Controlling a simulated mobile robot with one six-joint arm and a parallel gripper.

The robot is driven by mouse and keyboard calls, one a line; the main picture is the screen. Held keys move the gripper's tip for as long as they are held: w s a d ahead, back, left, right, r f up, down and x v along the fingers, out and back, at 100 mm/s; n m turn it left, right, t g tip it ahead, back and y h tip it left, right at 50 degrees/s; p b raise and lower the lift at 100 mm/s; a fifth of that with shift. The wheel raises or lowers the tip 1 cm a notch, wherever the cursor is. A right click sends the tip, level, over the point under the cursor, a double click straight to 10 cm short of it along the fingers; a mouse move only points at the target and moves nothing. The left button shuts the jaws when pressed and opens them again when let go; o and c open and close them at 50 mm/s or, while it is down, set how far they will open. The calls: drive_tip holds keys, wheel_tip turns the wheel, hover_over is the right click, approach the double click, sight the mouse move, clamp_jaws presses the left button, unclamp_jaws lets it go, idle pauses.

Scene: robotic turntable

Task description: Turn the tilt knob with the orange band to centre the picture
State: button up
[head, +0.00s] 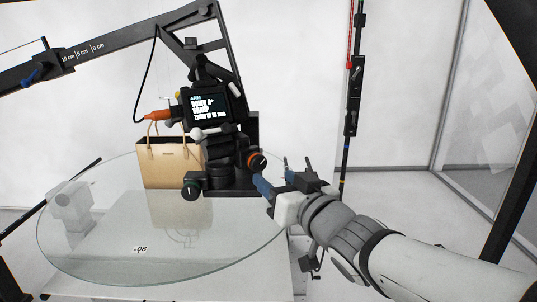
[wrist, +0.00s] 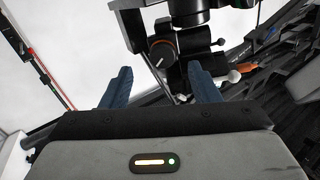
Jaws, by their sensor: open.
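The tilt knob (head: 257,161), a dark knob with an orange band and a pale pointer line, is on the right side of the black camera rig. In the wrist view the knob (wrist: 162,54) shows beyond and between my fingertips, its pointer line slanting. My gripper (head: 274,172) is open and empty, its blue fingers just right of the knob. In the wrist view my gripper (wrist: 160,68) has its fingers well apart, with the knob's face toward them. I see no contact.
A tan paper bag (head: 168,165) stands on the round glass turntable (head: 110,245), left of the rig. Another black knob (head: 191,187) sits low on the rig's left. A dark upright pole (head: 354,95) stands behind my arm. The turntable's front is clear.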

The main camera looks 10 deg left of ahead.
sight(260, 167)
drive_tip(key=p+x, duration=0.1)
drive_tip(key=x, duration=0.6)
drive_tip(key=shift+w+a+r, duration=0.15)
drive_tip(key=shift+a+r, duration=0.05)
drive_tip(key=shift+a, duration=0.2)
drive_tip(key=c, duration=1)
drive_tip(key=shift+o, duration=0.2)
drive_tip(key=shift+f, duration=0.1)
